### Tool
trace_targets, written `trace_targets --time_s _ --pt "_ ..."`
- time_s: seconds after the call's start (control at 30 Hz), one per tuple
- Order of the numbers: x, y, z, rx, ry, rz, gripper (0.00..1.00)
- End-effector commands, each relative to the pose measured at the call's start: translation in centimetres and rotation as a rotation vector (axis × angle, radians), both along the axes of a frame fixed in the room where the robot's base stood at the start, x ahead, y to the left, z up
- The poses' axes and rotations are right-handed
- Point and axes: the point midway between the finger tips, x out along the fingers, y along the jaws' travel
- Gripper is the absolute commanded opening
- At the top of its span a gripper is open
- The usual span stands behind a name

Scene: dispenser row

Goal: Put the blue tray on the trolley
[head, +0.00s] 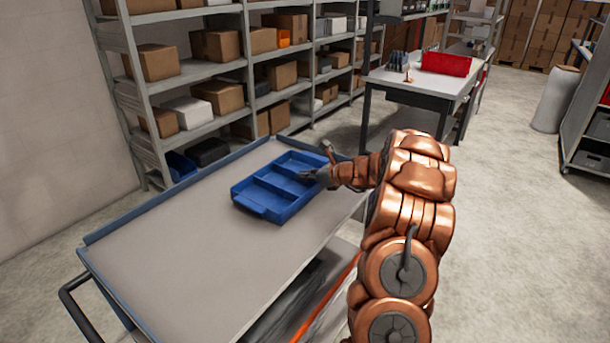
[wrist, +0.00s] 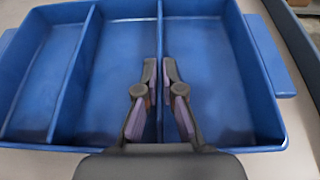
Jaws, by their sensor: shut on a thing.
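The blue tray (head: 254,203) is on or just above the grey top of the trolley (head: 180,250), toward its far right part. I cannot tell whether it touches the surface. The tray is empty, roughly level, with compartments split by dividers. My gripper (head: 308,174) reaches it from the right. In the wrist view the tray (wrist: 110,70) fills most of the picture, and my gripper (wrist: 160,70) is shut on one of its dividers (wrist: 160,30). The lower part of that divider is hidden by the fingers.
The trolley top is bare to the left and front of the tray, with a raised blue edge (head: 180,198). Shelves with cardboard boxes (head: 214,45) stand behind. A workbench (head: 425,85) with a red bin (head: 446,63) stands at the back right. Open floor lies right.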

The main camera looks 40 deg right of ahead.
Motion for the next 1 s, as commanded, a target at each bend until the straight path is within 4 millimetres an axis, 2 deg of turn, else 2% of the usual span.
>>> trace_targets --time_s 0.23,0.3,0.5,0.87,1.0 --pt "0.0 0.0 -0.2 0.0 -0.001 0.001 0.0" --pt "0.0 0.0 -0.2 -0.001 0.0 0.001 0.11" --pt "0.0 0.0 -0.2 -0.001 0.0 0.0 0.31" --pt "0.0 0.0 0.0 -0.001 0.0 0.0 0.31" --pt "-1.0 -0.5 0.6 -0.002 -0.003 -0.002 0.31"
